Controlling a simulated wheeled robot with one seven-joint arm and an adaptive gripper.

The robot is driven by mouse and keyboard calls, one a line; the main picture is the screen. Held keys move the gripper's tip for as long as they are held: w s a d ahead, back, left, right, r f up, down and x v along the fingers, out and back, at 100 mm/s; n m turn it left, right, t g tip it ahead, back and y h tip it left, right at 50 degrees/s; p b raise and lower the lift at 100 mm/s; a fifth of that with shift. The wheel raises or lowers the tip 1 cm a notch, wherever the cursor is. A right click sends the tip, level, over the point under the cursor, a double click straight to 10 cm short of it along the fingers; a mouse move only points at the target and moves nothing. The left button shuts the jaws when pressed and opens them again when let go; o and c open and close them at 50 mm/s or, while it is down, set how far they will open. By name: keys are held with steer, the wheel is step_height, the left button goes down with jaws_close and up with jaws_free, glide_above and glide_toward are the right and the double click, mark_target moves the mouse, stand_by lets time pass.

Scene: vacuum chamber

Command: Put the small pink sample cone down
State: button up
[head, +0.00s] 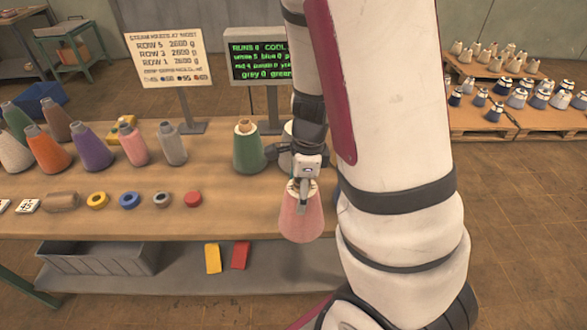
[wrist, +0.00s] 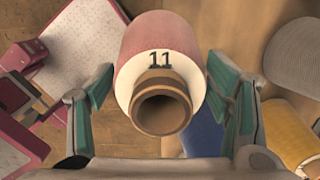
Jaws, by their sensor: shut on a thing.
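A pink cone (head: 301,218) with a brown tube top hangs upright under my gripper (head: 303,185) in the head view. In the wrist view the same cone (wrist: 165,45) bears the number 11 and its tube opening faces the camera. My gripper (wrist: 160,88) has its green-padded fingers on either side of the cone's top and is shut on it. In the head view the cone overlaps the front edge of the wooden table (head: 240,212); its height above the table is hard to tell. Another pink cone (head: 132,145) stands among the cones at the left.
A light grey cone (head: 172,145) stands farther left. Rings and a red disc (head: 193,199) lie along the front. Two sign stands rise at the back. Bare tabletop lies between the red disc and my gripper.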

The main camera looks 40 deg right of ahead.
steer(key=w+d+f, duration=0.4)
steer(key=w+d, duration=0.3)
steer(key=w, duration=0.1)
steer(key=shift+w+p, duration=0.25)
steer(key=shift+p, duration=0.05)
steer(key=shift+a+f, duration=0.1)
steer(key=shift+f, duration=0.2)
steer(key=shift+c, duration=0.9)
steer(key=o, duration=1.8)
steer(key=shift+w, duration=0.1)
steer(key=shift+o, duration=0.2)
steer(key=shift+r, duration=0.1)
